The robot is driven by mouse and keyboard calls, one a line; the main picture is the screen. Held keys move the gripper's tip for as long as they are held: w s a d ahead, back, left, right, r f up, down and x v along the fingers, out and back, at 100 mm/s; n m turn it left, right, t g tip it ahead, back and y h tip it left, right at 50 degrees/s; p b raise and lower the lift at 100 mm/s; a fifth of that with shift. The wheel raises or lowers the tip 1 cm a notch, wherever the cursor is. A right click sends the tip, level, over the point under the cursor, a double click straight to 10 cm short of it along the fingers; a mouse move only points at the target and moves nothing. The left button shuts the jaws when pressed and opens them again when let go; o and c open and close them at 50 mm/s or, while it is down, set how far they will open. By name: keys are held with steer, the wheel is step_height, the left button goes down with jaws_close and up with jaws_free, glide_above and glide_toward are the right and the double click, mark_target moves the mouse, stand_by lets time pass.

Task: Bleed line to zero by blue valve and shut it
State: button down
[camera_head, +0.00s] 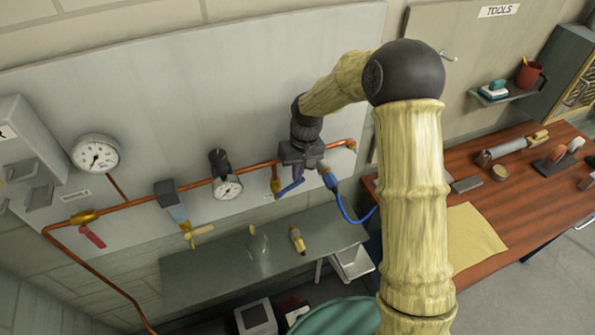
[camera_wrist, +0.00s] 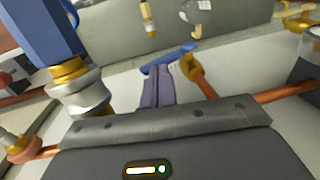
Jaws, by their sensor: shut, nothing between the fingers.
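The blue valve lever (camera_head: 290,187) is on a brass drain branch below the right end of the copper pipe (camera_head: 200,184). My gripper (camera_head: 299,176) is at the pipe just above it, with its fingers pointing down. In the wrist view my gripper (camera_wrist: 156,80) has its fingers together and empty, with tips right by the blue lever (camera_wrist: 168,59); I cannot tell if they touch it. The brass valve body (camera_wrist: 191,75) is beside them. A small round gauge (camera_head: 228,187) and a larger one (camera_head: 96,154) have needles too small to read surely.
A red-handled valve (camera_head: 92,237) and a yellow-handled valve (camera_head: 197,233) are farther left. A blue hose (camera_head: 345,211) hangs right of the lever. A grey shelf (camera_head: 200,285) below carries a clear vessel (camera_head: 259,248). A wooden bench (camera_head: 520,205) is at right.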

steer(key=shift+s+a+f, duration=0.1)
steer(key=shift+s+a, duration=0.2)
steer(key=shift+a, duration=0.45)
steer(key=w+d+r+p, duration=0.2)
steer(key=d+r+p, duration=0.3)
steer(key=r, duration=0.3)
steer(key=shift+r+p, duration=0.15)
steer(key=shift+p, duration=0.65)
steer(key=shift+w+d, duration=0.1)
